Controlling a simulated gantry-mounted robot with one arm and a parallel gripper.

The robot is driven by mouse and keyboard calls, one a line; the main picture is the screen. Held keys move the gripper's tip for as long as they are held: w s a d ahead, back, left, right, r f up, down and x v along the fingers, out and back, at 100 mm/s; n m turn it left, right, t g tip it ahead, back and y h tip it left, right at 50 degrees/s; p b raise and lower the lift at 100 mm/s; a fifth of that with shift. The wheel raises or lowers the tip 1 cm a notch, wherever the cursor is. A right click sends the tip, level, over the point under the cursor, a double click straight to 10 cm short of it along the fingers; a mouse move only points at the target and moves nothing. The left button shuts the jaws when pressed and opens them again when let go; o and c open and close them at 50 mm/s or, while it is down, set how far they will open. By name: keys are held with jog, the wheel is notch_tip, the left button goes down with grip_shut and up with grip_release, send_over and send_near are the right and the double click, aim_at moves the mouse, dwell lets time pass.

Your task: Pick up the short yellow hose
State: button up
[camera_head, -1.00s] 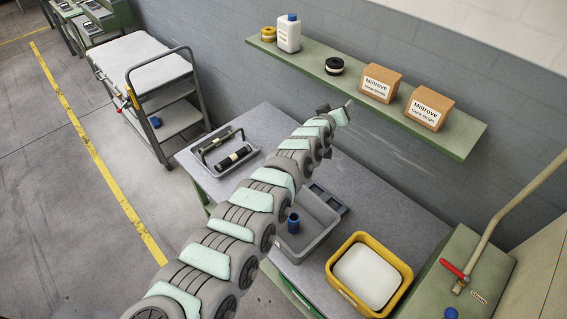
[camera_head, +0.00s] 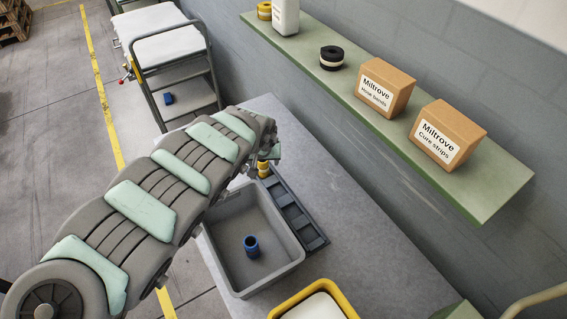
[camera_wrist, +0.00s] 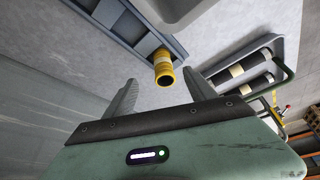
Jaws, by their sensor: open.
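The short yellow hose (camera_wrist: 163,66) shows in the wrist view with its open round end facing me. It stands at one end of a dark grey slotted rack (camera_wrist: 122,30). My gripper (camera_wrist: 159,78) is open, with one finger on either side of the hose's near end in the picture and gaps between. I cannot tell how far the fingertips are from it in depth. In the head view the hose (camera_head: 263,169) shows small and partly hidden beside my arm, at the far end of the rack (camera_head: 295,215).
A grey bin (camera_head: 223,268) holding a short blue hose (camera_head: 251,246) stands beside the rack. A tray of black hoses (camera_wrist: 235,65) lies right in the wrist view. A green shelf (camera_head: 400,125) with boxes runs along the wall. A yellow bin (camera_head: 285,306) is in front.

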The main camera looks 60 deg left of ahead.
aim_at(264, 165)
jog(key=b+x, duration=0.2)
jog(key=b, duration=0.1)
jog(key=b+x, duration=0.1)
jog(key=shift+s+f+b, duration=0.2)
jog(key=shift+f+b, duration=0.1)
jog(key=shift+b, duration=0.05)
jog(key=shift+w+a+f, duration=0.1)
jog(key=shift+w+f, duration=0.05)
jog(key=shift+w, duration=0.05)
jog(key=shift+b+x, duration=0.3)
jog(key=shift+x, duration=0.65)
jog(key=shift+a+f, duration=0.1)
jog(key=shift+a, duration=0.15)
jog(key=shift+w+a+f+b, duration=0.35)
jog(key=shift+a+f, duration=0.15)
jog(key=shift+f, duration=0.2)
jog(key=shift+w+a+f+b, duration=0.35)
jog(key=shift+a+f, duration=0.1)
jog(key=shift+f, duration=0.25)
jog(key=shift+a+f, duration=0.3)
jog(key=shift+f, duration=0.3)
jog(key=shift+c, duration=0.3)
grip_shut()
